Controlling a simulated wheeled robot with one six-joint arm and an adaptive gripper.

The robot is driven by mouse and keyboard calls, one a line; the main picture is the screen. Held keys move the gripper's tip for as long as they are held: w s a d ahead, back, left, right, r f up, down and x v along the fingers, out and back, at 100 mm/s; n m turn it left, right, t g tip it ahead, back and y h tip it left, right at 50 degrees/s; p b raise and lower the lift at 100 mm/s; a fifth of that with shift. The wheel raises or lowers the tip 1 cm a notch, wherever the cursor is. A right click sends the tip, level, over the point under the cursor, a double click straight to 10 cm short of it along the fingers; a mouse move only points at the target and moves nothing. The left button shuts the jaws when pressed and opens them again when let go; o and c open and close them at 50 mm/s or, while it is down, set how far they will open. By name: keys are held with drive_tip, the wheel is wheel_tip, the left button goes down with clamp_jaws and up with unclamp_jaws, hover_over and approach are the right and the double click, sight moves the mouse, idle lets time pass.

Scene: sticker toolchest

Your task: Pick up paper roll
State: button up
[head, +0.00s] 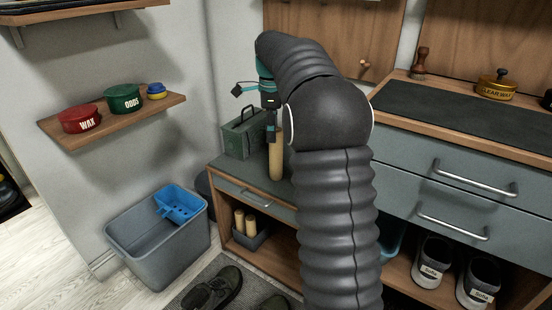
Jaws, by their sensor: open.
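A tan upright cylinder, which looks like the paper roll (276,163), stands on the dark top of the low cabinet (230,168), just left of my arm. My gripper (271,136) points down at the upper end of this roll. It is open, and its fingers overlap the roll's top in the picture. I cannot tell whether they touch it. Two similar tan rolls (245,222) stand in a small dark bin on the cabinet's lower shelf.
A green box (242,134) with a handle stands close behind the roll, to its left. A grey tub (160,240) with a blue basket (180,204) is on the floor. Shoes (213,290) lie on a mat. My arm hides part of the cabinet.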

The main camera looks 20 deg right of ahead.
sight(276, 146)
drive_tip(key=shift+d+f+b, duration=0.15)
drive_tip(key=shift+f+b, duration=0.15)
drive_tip(key=shift+f, duration=0.65)
drive_tip(key=shift+d+f+b, duration=0.2)
drive_tip(key=shift+f+b, duration=0.05)
drive_tip(key=shift+f, duration=0.65)
drive_tip(key=shift+d+f+b, duration=0.15)
drive_tip(key=shift+f+b, duration=0.15)
drive_tip(key=shift+f, duration=0.65)
drive_tip(key=shift+c, duration=0.2)
drive_tip(key=c, duration=1)
